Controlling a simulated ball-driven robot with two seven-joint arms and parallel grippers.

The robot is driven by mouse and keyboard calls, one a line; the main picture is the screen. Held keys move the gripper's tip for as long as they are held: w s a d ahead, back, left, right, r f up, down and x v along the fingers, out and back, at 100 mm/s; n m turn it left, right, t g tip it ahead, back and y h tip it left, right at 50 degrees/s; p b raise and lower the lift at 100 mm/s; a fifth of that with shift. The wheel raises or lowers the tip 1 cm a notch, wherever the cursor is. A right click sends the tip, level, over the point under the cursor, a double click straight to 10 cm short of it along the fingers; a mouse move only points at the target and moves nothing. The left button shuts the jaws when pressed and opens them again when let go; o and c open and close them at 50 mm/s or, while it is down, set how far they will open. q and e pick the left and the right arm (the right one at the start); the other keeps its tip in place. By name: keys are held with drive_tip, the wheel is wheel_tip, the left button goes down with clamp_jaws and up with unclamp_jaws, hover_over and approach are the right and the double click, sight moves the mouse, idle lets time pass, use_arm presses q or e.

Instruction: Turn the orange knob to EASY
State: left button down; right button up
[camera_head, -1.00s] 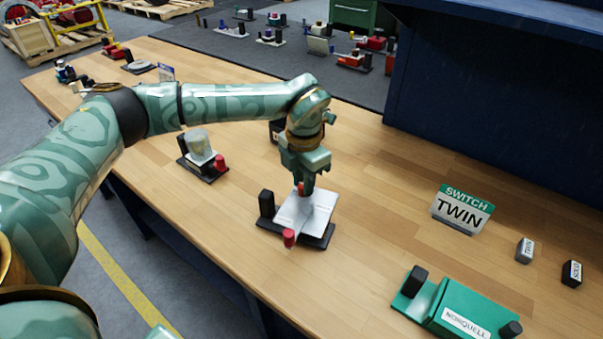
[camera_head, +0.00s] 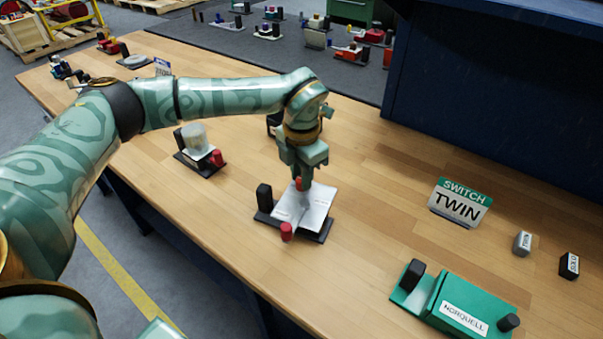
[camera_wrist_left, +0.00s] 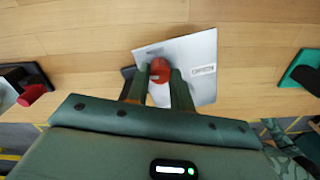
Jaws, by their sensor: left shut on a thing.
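The orange knob (camera_head: 298,184) sits on a white-grey valve unit (camera_head: 318,208) on a dark base, and its round red-orange top (camera_wrist_left: 159,70) shows in the wrist view. My left gripper (camera_head: 299,181) points down over the unit with its fingers shut around the knob, one on each side. The wrist view shows the same fingers (camera_wrist_left: 159,84) beside the knob and a small label (camera_wrist_left: 203,70) on the white face, too small to read. No EASY marking can be made out. My right gripper is not in view.
A black post (camera_head: 264,198) and a red cap (camera_head: 287,232) stand by the unit. A similar unit (camera_head: 196,142) is to its left. A SWITCH TWIN sign (camera_head: 460,203), two small blocks and a green NORQUELL unit (camera_head: 462,309) are to the right. Bare wood lies between.

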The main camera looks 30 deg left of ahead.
use_arm(q)
drive_tip(key=c, duration=1.2)
unclamp_jaws()
wheel_tip(320, 180, up, 16)
drive_tip(key=p, duration=0.3)
drive_tip(key=shift+r, duration=0.2)
